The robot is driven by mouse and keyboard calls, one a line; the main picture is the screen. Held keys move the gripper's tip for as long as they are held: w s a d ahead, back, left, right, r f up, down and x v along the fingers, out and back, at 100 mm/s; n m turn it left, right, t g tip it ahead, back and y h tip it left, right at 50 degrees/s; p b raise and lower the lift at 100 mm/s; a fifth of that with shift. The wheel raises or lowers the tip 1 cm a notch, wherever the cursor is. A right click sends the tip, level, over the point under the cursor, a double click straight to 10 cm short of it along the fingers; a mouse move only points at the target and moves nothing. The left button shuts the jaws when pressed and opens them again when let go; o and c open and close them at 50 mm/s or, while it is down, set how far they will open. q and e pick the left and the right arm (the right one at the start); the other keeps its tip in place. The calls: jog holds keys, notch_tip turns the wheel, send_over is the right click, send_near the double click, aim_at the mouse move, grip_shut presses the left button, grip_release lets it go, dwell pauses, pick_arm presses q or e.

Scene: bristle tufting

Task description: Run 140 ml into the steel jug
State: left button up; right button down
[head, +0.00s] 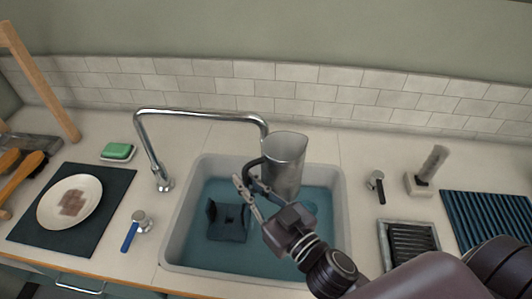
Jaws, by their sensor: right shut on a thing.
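The steel jug (289,163) is upright above the right part of the sink, close to the spout end of the tap. My right gripper (250,189) is shut on the jug's dark handle at its left side. The chrome tap (200,114) arches from the left counter over the sink, its tip right by the jug's upper left rim. I cannot tell whether the tip is over the opening, and no stream shows. The jug's inside is mostly hidden. A blue-handled lever (131,233) and a dark-handled lever (376,184) stand on the counter at either side. My left gripper is out of view.
The sink (178,234) has a blue-green basin with a dark block-like object (228,222) in it. Left are a plate (48,212) on a dark mat and a green sponge (117,151). Right are a brush in a holder (420,187), a drain grate (410,242) and a ribbed mat (490,222).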

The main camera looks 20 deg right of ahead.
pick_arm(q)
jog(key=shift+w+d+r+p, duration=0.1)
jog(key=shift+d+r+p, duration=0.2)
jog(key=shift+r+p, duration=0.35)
pick_arm(e)
jog(key=s+a+f+n+g+y, duration=0.1)
jog(key=a+f+n+y, duration=0.1)
jog(key=f, duration=0.6)
jog(key=shift+s+a+f+y, duration=0.4)
jog(key=shift+a+y, duration=0.2)
jog(key=shift+a, duration=0.2)
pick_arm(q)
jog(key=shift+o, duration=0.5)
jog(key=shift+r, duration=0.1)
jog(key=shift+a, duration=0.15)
